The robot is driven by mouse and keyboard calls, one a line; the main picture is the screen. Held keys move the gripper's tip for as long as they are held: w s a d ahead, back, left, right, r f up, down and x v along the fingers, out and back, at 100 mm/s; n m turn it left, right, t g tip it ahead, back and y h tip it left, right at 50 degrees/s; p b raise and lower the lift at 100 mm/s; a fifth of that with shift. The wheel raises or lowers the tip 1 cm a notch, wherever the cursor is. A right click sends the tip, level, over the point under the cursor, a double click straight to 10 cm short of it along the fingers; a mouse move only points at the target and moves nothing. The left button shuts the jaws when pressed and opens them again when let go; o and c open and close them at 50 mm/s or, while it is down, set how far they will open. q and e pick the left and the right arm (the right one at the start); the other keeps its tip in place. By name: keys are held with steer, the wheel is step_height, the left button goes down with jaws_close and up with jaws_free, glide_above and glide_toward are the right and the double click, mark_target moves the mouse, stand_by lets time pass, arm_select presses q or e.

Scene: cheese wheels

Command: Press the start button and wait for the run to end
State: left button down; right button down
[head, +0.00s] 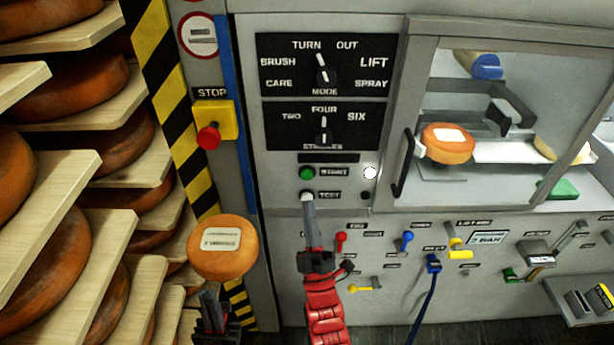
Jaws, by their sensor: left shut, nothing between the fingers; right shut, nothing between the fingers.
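The green start button (307,172) sits on the grey control panel, beside a label reading START. A white button (306,196) labelled TEST is just below it. My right gripper (308,204) is shut and empty, pointing up at the panel. Its tips overlap the lower edge of the white button; I cannot tell whether they touch it. The green button is uncovered above the tips. A round white lamp (370,173) right of the start button looks lit.
A red stop button (208,136) on a yellow box is left of the panel. The mode dial (323,75) and strokes dial (324,138) are above. A glazed cabinet holds another cheese (447,144). Cheese shelves (75,107) fill the left; levers and a blue hose (427,295) are lower right.

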mark_target(307, 175)
steer(key=w+b, duration=0.2)
steer(key=w, duration=0.4)
steer(key=shift+w+f, duration=0.1)
steer(key=shift+w, duration=0.2)
steer(key=shift+b, duration=0.35)
stand_by(1.3)
steer(key=shift+w+b, duration=0.35)
steer(key=shift+b, duration=0.15)
